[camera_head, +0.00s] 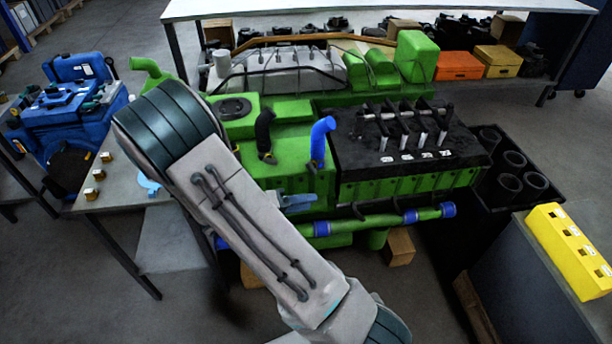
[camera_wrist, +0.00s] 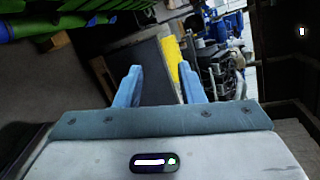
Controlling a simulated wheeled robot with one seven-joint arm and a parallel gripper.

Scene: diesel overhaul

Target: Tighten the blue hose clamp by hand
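Blue bands that look like clamps sit on the green pipe (camera_head: 375,223) along the engine's front: one at its left part (camera_head: 321,229), one near the right (camera_head: 410,216) and one at the right end (camera_head: 447,209). I cannot tell which is the task's clamp. A blue hose (camera_head: 322,140) stands upright on the green engine (camera_head: 295,150). My gripper (camera_wrist: 160,72) is open and empty in the wrist view, its two blue fingers apart. In the head view my arm hides most of it; a blue-grey fingertip (camera_head: 298,202) shows just above the pipe.
A black bin with dark cylinders (camera_head: 510,160) and a yellow block (camera_head: 568,250) stand right of the engine. The yellow block also shows in the wrist view (camera_wrist: 172,62). A grey table with brass fittings (camera_head: 98,174) is at left. A white-topped bench (camera_head: 380,8) is behind.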

